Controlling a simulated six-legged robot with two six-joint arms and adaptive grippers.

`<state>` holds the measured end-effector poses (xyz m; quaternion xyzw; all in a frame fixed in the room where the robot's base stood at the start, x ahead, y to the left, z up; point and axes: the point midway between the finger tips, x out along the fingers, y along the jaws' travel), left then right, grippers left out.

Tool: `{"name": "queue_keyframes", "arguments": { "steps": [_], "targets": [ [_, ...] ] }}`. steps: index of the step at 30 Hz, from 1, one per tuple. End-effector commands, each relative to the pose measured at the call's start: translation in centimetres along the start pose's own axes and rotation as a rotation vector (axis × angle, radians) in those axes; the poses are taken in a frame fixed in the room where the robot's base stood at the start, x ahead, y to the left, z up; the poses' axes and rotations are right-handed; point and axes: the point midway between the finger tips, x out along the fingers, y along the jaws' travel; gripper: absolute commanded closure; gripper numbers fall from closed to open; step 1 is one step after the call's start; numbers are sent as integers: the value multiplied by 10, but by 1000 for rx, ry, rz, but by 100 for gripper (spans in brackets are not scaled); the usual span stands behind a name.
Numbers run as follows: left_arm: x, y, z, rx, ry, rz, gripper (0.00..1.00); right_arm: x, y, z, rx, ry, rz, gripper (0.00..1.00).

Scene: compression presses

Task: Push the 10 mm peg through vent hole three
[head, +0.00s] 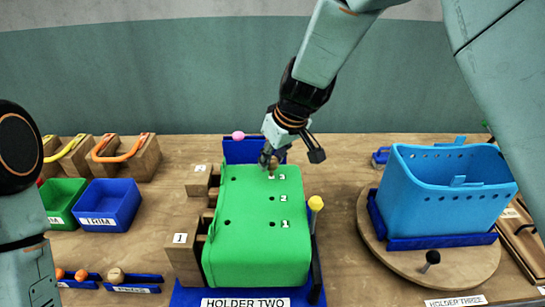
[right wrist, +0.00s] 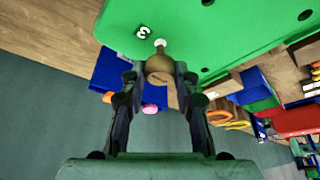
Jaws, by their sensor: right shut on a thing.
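The green box (head: 250,245) sits on the blue holder labelled HOLDER TWO (head: 245,302). Its top face has holes beside the printed numbers 1, 2 and 3. My right gripper (head: 271,160) is over the far end of that face, at hole three (head: 271,177). It is shut on the round brown knob of the peg (right wrist: 158,66). In the right wrist view a short pale shank shows between the knob and the green face, near the number 3 (right wrist: 143,32). I cannot tell how deep the shank is in the hole. My left gripper is out of view.
A yellow-topped post (head: 315,203) stands at the green box's right side. A blue bin (head: 440,190) stands on a round wooden turntable at the right. A blue TRIM tray (head: 108,204) and a green tray lie left. Wooden blocks sit against the green box's left side.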

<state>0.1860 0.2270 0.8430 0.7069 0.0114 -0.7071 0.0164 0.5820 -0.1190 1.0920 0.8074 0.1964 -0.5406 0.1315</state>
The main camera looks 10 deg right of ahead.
Motion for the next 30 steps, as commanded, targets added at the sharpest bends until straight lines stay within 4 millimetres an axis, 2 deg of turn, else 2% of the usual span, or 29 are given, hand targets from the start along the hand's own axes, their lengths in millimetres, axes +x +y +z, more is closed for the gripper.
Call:
{"name": "queue_keyframes", "arguments": {
  "steps": [30],
  "targets": [
    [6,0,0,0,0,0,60,6,0,2,0,0,0,84]
  ]
}}
